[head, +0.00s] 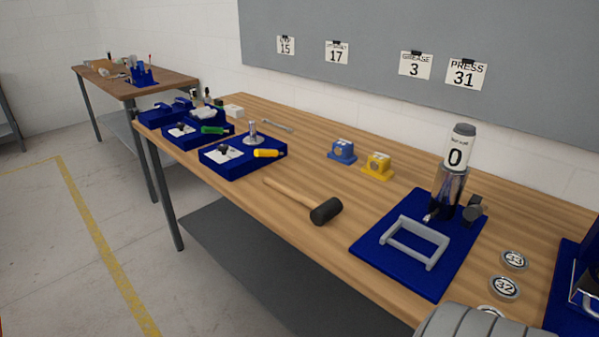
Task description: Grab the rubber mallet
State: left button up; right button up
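The rubber mallet (326,211) lies on its side on the wooden workbench (300,165), near the front edge and left of the large blue mat. Its black head points toward the lower right. Its light wooden handle runs back to the upper left. Nothing touches or covers it.
Blue trays with tools (243,165) stand left of the mallet. A blue block (342,152) and a yellow block (377,167) sit behind it. A blue mat (372,245) with a grey frame and a bottle-like device is at right. A grey ribbed shape (470,322) fills the bottom right.

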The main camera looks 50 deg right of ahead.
aim_at(321, 213)
jog(key=z, duration=1.55)
jog(key=i+j+z, duration=0.1)
jog(key=z, duration=0.35)
jog(key=j+z, duration=0.25)
jog(key=z, duration=0.2)
